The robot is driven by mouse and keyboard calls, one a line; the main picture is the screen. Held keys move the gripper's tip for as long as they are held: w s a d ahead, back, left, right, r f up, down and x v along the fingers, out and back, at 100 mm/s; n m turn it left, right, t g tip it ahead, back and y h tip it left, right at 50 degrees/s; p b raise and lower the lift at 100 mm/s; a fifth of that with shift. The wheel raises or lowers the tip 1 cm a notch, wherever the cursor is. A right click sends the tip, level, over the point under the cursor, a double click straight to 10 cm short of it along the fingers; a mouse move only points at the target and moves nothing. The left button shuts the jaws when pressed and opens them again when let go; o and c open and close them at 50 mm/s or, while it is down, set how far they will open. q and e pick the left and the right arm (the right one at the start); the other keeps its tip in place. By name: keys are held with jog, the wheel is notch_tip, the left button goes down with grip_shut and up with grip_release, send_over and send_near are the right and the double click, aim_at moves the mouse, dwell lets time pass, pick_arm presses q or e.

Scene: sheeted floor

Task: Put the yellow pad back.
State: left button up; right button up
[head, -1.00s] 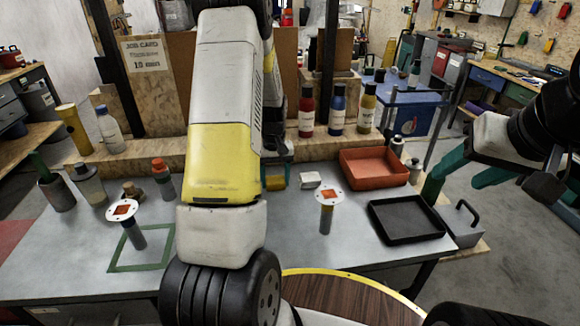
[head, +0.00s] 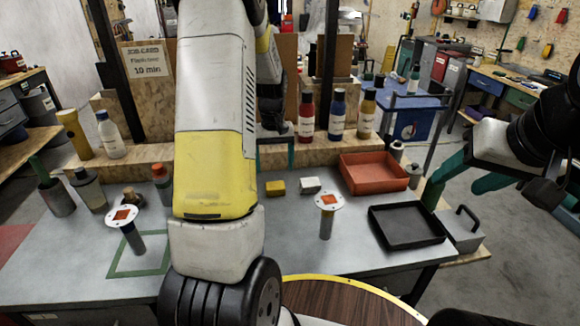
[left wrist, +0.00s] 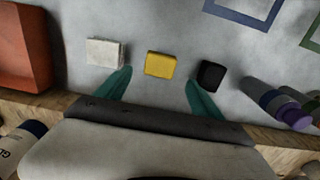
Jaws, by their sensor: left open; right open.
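The yellow pad (head: 275,188) lies flat on the grey table near the wooden ledge, left of the white pad (head: 310,185). In the left wrist view the yellow pad (left wrist: 160,65) lies between the white pad (left wrist: 105,52) and a black pad (left wrist: 211,75). My left gripper (head: 275,155) is open and empty behind and above the yellow pad, its teal fingers (left wrist: 159,80) apart on either side of it in the wrist view. My right gripper (head: 460,182) is open and empty at the right. The black pad is hidden behind my left arm in the head view.
A green square outline (head: 112,264) is on the table; a blue outline (left wrist: 243,14) shows in the wrist view. A red tray (head: 375,172), a black tray (head: 405,225) and two white-topped posts (head: 326,220) stand around. Bottles (head: 337,115) line the ledge.

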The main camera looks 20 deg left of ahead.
pick_arm(q)
jog(key=s+d+r+m+t, duration=0.1)
jog(key=s+d+r, duration=0.15)
jog(key=r, duration=0.25)
jog(key=s+d+r+m+t+h, duration=0.1)
jog(key=s+d+r, duration=0.15)
jog(key=r, duration=0.35)
jog(key=s+d+r+t, duration=0.1)
jog(key=s+d+r, duration=0.1)
jog(key=s+r, duration=0.25)
jog(key=s+d+r+m+t, duration=0.1)
jog(key=s+d+r+m, duration=0.1)
jog(key=s, duration=0.4)
jog(key=s+d+r+m+t+h, duration=0.1)
jog(key=s+d+r+t, duration=0.1)
jog(key=s, duration=0.5)
jog(key=shift+s+d+r+m, duration=0.25)
jog(key=shift+d+r+m, duration=0.2)
jog(key=shift+d, duration=0.4)
